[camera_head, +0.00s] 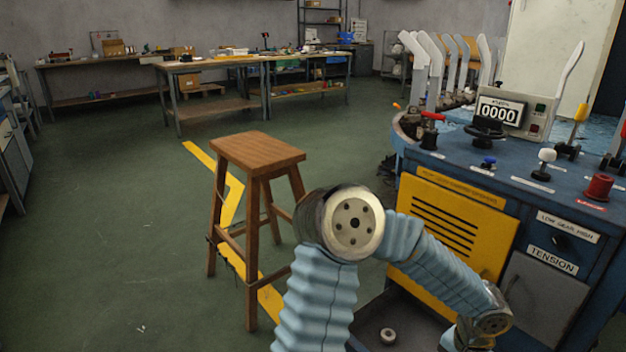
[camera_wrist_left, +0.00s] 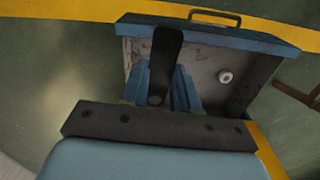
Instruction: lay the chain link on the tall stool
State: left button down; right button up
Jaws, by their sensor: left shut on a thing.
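The tall stool (camera_head: 258,148) is wooden with a flat square seat and stands upright left of centre in the head view; the seat is bare. My left arm bends right and down, away from it, toward the base of the blue machine. My left gripper (camera_wrist_left: 162,95) shows in the left wrist view with its blue fingers shut around a dark elongated piece, which looks like the chain link (camera_wrist_left: 166,50). The link stands out between the fingers over an open grey drawer (camera_wrist_left: 205,60). In the head view the link is not visible. My right gripper is not in view.
The drawer also shows in the head view (camera_head: 372,316), with a pale ring (camera_head: 388,336) in it. The blue machine (camera_head: 575,235) with levers and a yellow panel (camera_head: 450,225) stands at the right. Workbenches (camera_head: 210,65) line the back. The floor left of the stool is clear.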

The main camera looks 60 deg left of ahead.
aim_at(260, 150)
jog(key=u, duration=2)
jog(key=i+j+u, duration=0.6)
jog(key=u, duration=0.2)
jog(key=i+j+u, duration=0.1)
jog(key=i+u, duration=0.3)
jog(key=i+j, duration=0.1)
jog(key=i, duration=0.8)
jog(key=i+j+u, duration=0.1)
jog(key=i, duration=0.8)
jog(key=z, duration=2.45)
